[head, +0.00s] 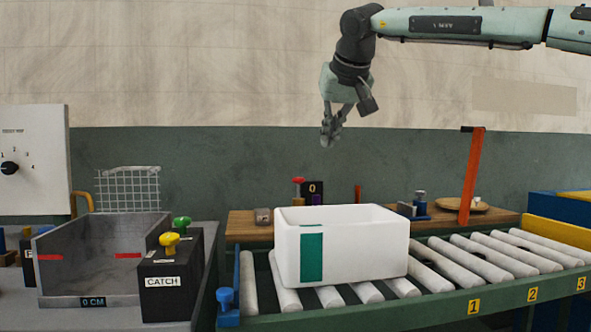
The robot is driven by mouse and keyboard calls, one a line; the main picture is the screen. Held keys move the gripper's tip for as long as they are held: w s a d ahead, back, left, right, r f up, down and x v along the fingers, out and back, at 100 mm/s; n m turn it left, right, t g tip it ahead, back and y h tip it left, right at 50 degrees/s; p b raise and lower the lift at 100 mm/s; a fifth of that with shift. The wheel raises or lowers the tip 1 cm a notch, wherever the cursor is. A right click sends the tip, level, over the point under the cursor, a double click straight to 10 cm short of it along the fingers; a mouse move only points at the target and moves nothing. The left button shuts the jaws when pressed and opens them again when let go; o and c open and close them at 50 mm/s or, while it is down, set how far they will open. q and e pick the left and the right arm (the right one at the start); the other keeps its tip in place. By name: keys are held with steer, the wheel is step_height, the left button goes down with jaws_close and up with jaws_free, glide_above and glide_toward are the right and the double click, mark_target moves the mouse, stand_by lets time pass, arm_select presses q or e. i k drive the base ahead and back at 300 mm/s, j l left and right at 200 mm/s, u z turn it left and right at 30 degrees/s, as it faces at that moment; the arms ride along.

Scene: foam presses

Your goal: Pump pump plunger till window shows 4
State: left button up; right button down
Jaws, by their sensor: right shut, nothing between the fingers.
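The pump plunger (298,182) has a red top and stands upright behind the white box. Beside it on the right is a small dark window (312,188) that reads 0. The lower part of the pump is hidden by the white box. My right gripper (327,143) points down in the air above and slightly right of the plunger. Its fingers are together, with nothing held, and it is apart from the plunger. My left gripper is not in view.
A white foam box (355,248) with a green stripe sits on the roller conveyor (470,262). An orange post (473,175) rises at the right. At left are a grey tray (90,255) marked 0 CM and a black CATCH box (165,285) with a yellow knob.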

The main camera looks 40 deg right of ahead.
mark_target(297, 180)
steer(key=i+l, duration=0.7)
steer(key=i, duration=0.1)
